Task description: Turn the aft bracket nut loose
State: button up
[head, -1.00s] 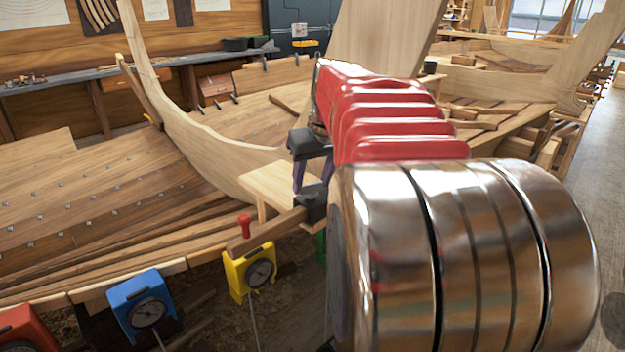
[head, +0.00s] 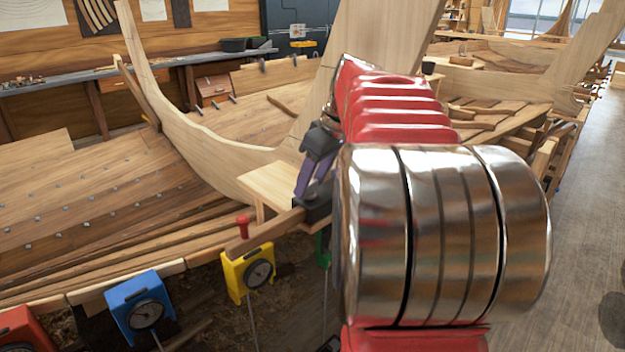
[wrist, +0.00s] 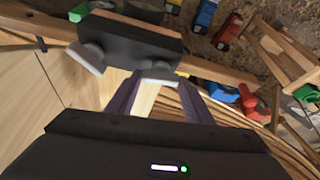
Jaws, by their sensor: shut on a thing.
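My gripper (wrist: 159,80), with purple fingers, reaches to a small grey nut (wrist: 160,76) on the near side of a black bracket (wrist: 125,40) in the wrist view. The fingers are shut on this nut, one at either side of it. A second light grey piece (wrist: 88,58) sits tilted at the bracket's left end, apart from the fingers. In the head view the black bracket (head: 318,213) is at the wooden rail, and my gripper (head: 311,190) leans over it. The nut itself is hidden there, and I cannot tell how far it is turned.
Gauge boxes in yellow (head: 248,270), blue (head: 142,303) and red (head: 25,330) hang along the hull edge. A red knob (head: 243,225) stands on the rail near the bracket. A small wooden platform (head: 270,182) lies just left of my gripper.

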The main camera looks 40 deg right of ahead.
jog(key=o, duration=1)
jog(key=shift+o, duration=0.2)
jog(key=a+v, duration=0.1)
jog(key=v, duration=1.2)
jog(key=shift+d+r, duration=0.4)
jog(key=shift+d, duration=0.1)
